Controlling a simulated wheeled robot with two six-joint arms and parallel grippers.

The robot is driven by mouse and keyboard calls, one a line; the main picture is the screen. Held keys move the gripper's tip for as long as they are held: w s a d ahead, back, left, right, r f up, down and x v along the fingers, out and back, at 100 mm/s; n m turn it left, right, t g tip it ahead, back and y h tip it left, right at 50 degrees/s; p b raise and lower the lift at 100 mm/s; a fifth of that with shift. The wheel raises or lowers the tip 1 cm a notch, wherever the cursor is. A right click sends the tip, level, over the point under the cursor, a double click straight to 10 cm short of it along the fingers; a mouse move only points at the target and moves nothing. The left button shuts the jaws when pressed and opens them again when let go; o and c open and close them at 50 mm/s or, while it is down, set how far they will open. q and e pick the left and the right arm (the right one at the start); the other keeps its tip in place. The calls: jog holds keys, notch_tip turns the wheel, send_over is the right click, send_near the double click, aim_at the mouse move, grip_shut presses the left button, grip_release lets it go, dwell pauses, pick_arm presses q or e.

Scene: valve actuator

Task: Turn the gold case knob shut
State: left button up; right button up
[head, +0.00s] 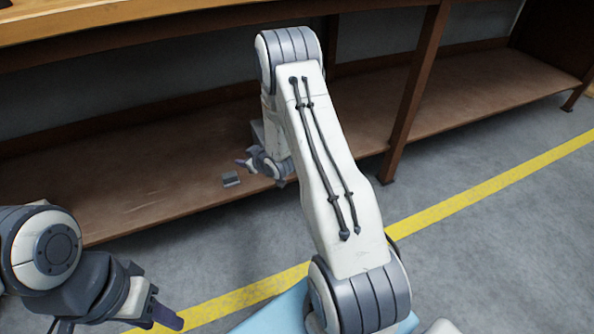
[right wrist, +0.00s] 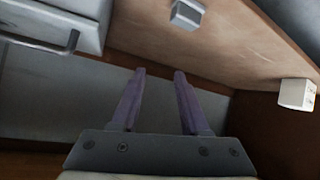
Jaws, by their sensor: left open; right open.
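I cannot make out a gold knob clearly in either view. A small pale box (right wrist: 297,94) at the right edge of the right wrist view shows tiny gold spots, too small to identify. A grey case (right wrist: 60,18) with a dark handle stands at the upper left there. My right gripper (right wrist: 160,72) is open and empty, its two purple fingers apart and touching nothing visible. In the head view my right gripper (head: 243,163) is by the lower shelf, partly behind my arm. My left gripper (head: 165,318) is at the lower left, away from the shelf, its jaw partly hidden.
A brown upright post (head: 413,95) divides the shelf. The grey floor (head: 500,260) at right is clear.

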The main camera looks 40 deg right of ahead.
jog(key=s+d+f+m+t+h+b, duration=0.35)
jog(key=s+d+f+m+t, duration=0.2)
jog(key=s+d+f, duration=0.9)
jog(key=shift+n+t+h, duration=0.25)
jog(key=shift+t+h, duration=0.1)
jog(key=shift+h, duration=0.1)
jog(key=b+x, duration=0.1)
jog(key=x, duration=0.3)
jog(key=d+r+b+x, duration=0.1)
jog(key=b+x, duration=0.1)
jog(key=x, duration=0.2)
jog(key=b+x, duration=0.1)
jog(key=x, duration=0.3)
jog(key=shift+s+d+r, duration=0.1)
jog(key=shift+d+r, duration=0.05)
jog(key=shift+w+r, duration=0.1)
jog(key=shift+w, duration=0.15)
grip_shut()
